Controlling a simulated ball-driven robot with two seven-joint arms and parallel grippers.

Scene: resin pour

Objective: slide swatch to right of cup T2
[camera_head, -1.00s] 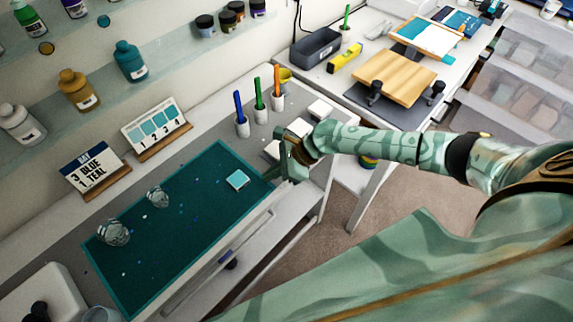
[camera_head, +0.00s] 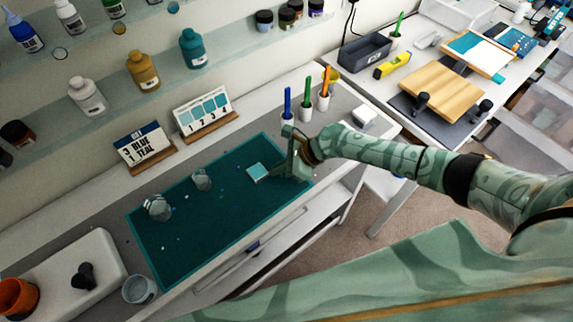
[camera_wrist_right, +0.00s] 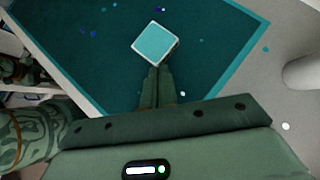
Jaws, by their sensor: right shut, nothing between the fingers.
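The swatch (camera_head: 257,171) is a small light-teal square with a pale rim, lying flat on the dark teal mat (camera_head: 218,228). Two clear cups stand to its left: a nearer one (camera_head: 157,207) and a smaller one (camera_head: 202,179); I cannot read which is T2. My right gripper (camera_head: 277,172) is shut and empty, low over the mat at the swatch's right side. In the right wrist view its closed fingertips (camera_wrist_right: 157,70) meet the near corner of the swatch (camera_wrist_right: 155,44), touching or almost touching. My left gripper is not in view.
Blue, green and orange pens (camera_head: 306,99) stand in white holders behind my right gripper. Two label cards (camera_head: 145,146) stand behind the mat. A white box (camera_head: 60,282) and a clear container (camera_head: 139,289) are at the front left. The mat between swatch and smaller cup is mostly clear.

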